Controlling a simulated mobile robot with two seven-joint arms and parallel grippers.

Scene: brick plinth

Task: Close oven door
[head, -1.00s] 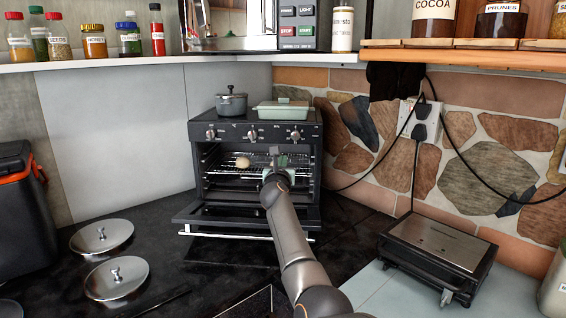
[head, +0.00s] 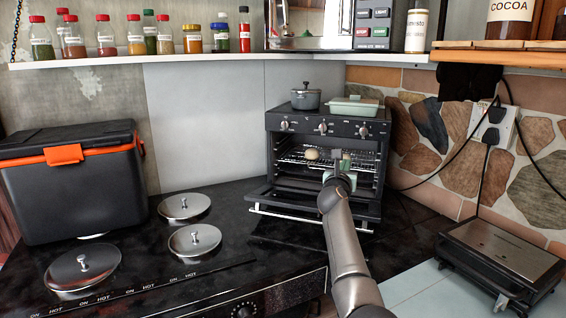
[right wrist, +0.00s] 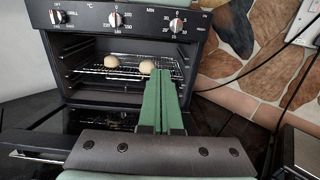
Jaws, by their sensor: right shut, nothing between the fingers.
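The black oven (head: 300,124) stands on the dark counter, and its front also shows in the right wrist view (right wrist: 130,18). Its door (head: 280,196) is folded down open, with a pale bar handle (head: 290,214) along its front edge. In the right wrist view the door's handle (right wrist: 36,158) shows at lower left. My right gripper (head: 345,158) is in front of the oven opening, above the lowered door. In the right wrist view its green fingers (right wrist: 163,98) are together and empty, pointing at the opening. My left gripper is out of view.
Round rolls (right wrist: 112,62) lie on the oven rack (right wrist: 92,70). A pot (head: 306,98) and a green lidded dish (head: 354,106) stand on top of the oven. A grill (head: 500,255) is at right. Hob lids (head: 194,239) and a cooler (head: 75,190) are at left.

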